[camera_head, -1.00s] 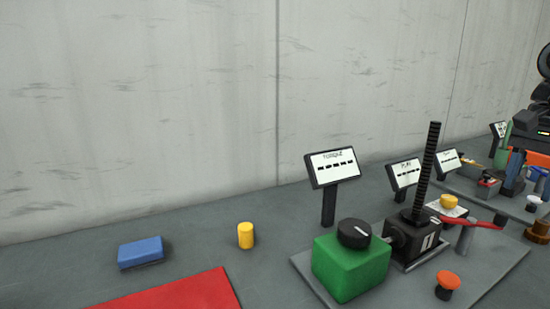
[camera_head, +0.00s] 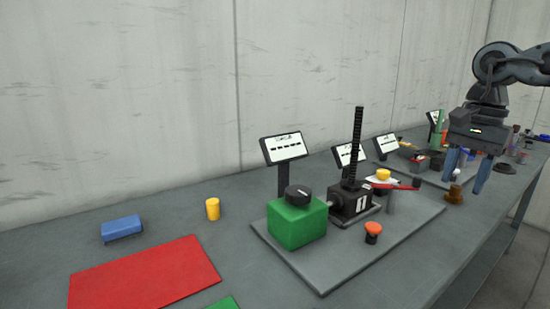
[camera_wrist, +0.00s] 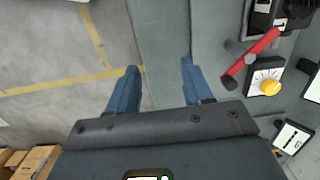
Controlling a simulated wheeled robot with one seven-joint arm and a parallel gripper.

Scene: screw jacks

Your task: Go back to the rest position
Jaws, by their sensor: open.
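My gripper (camera_head: 464,170) hangs at the right of the head view, its blue fingers pointing down and apart with nothing between them. It is above the table's front right part, to the right of the screw jack. In the wrist view my gripper (camera_wrist: 158,72) shows its two fingers spread over the table's edge and the floor. The screw jack (camera_head: 350,200), a black block with a tall toothed rod, stands on a grey plate (camera_head: 330,265). Its red lever (camera_head: 400,186) shows also in the wrist view (camera_wrist: 252,57).
A blue block (camera_head: 122,229), yellow cylinder (camera_head: 212,209) and red mat (camera_head: 145,278) lie left. Cardboard boxes (camera_wrist: 30,160) stand on the floor.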

